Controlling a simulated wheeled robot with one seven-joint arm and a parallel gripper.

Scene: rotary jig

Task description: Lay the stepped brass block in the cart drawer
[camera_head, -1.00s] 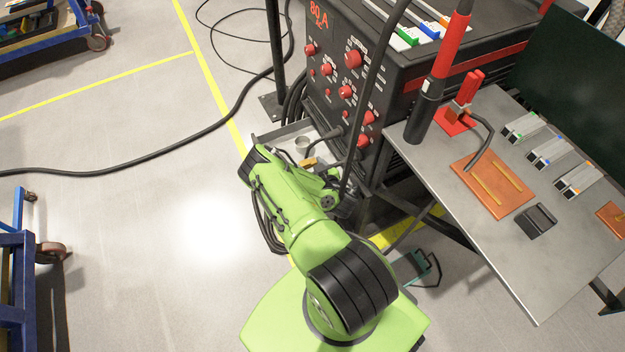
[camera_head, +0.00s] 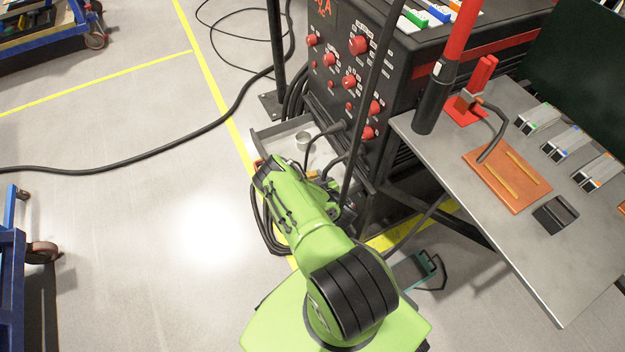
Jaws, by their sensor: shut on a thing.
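The open grey cart drawer (camera_head: 268,134) sticks out low at the front of the black welding cart. A small round metal cup stands inside it. My gripper (camera_head: 322,184) is at the drawer's near end, mostly hidden behind my green arm. It is shut on the stepped brass block (camera_head: 316,171), of which only a small brownish bit shows. I cannot tell whether the block touches the drawer floor.
The welding cart (camera_head: 345,75) has red knobs and hanging cables close to my arm. A grey metal table (camera_head: 530,250) at the right holds an orange plate (camera_head: 507,181), a red-and-black torch and several small blocks. The floor to the left is open, crossed by a black cable.

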